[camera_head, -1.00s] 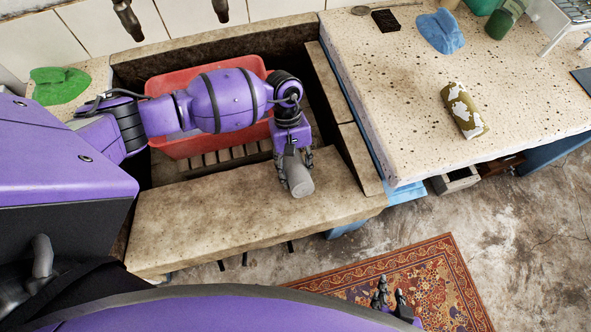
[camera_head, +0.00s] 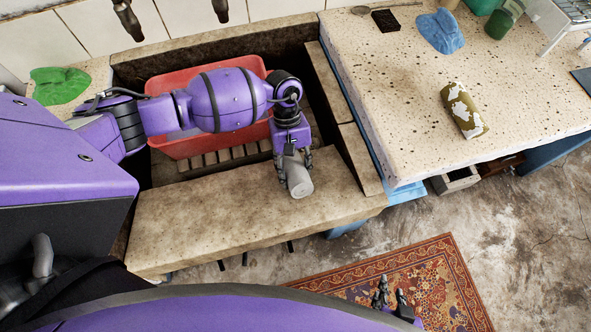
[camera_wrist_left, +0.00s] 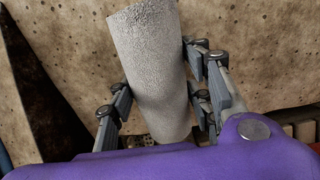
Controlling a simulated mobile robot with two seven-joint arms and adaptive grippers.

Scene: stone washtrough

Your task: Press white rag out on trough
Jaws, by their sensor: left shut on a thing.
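The white rag (camera_head: 299,181) looks like a rolled, greyish cylinder. My left gripper (camera_head: 292,172) is shut on it, over the front ledge of the stone trough (camera_head: 220,218). The rag also shows in the left wrist view (camera_wrist_left: 148,65), between the fingers of my left gripper (camera_wrist_left: 160,100), with one end sticking out past them. I cannot tell whether the rag touches the stone. My right gripper (camera_head: 393,296) shows at the bottom, above the patterned rug, with its fingers apart and nothing seen between them.
A red basin (camera_head: 165,87) sits in the trough under my left arm. A green cloth (camera_head: 58,85) lies at the left. The speckled counter (camera_head: 390,110) at the right bears a blue cloth (camera_head: 440,32) and a camouflage-patterned roll (camera_head: 463,110). Two taps (camera_head: 128,20) hang above the trough.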

